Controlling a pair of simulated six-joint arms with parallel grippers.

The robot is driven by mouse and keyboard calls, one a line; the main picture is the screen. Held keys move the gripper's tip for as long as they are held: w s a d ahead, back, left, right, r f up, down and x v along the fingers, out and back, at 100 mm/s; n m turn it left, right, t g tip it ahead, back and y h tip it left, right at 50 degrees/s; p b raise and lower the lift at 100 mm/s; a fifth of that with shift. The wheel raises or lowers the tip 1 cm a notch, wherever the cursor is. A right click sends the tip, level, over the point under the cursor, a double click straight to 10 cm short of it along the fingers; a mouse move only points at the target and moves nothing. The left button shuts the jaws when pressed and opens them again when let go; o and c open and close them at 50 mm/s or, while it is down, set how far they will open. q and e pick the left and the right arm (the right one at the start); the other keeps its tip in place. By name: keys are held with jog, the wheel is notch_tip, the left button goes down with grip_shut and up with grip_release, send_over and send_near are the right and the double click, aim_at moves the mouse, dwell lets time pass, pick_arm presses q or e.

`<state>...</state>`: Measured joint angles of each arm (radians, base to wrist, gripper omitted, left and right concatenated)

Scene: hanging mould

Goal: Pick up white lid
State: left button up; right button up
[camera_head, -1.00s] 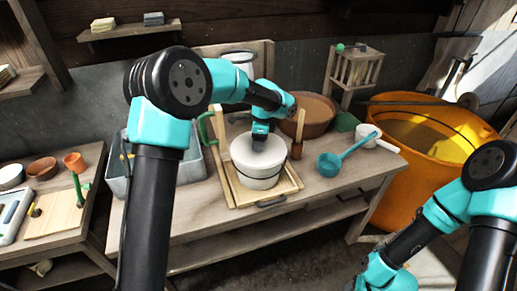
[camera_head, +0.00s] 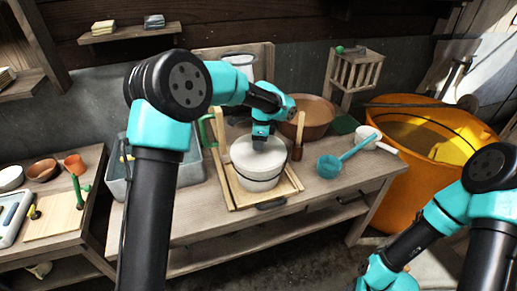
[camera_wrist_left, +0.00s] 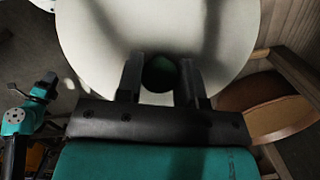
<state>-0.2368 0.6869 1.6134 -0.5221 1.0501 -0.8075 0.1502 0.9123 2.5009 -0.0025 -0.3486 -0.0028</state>
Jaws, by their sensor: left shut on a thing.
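The white lid (camera_head: 258,153) sits on top of a white bucket (camera_head: 260,182) standing on a wooden tray on the bench. In the left wrist view the lid (camera_wrist_left: 160,35) fills the upper middle as a pale disc. My left gripper (camera_head: 260,143) points down at the middle of the lid. Its two fingers (camera_wrist_left: 161,80) are shut on a small dark green knob (camera_wrist_left: 160,74) on the lid. My right arm shows at the lower right, but its gripper is outside the frame.
A wooden tray (camera_head: 238,196) surrounds the bucket. A brown bowl (camera_head: 312,118) stands behind it, a teal ladle (camera_head: 330,167) lies to the right, and a grey bin (camera_head: 190,172) stands to the left. A large orange tub (camera_head: 405,170) is beside the bench.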

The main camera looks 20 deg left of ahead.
pick_arm(q)
notch_tip(320, 180, up, 10)
jog(key=shift+r, duration=0.1)
dwell(0.4)
dwell(0.5)
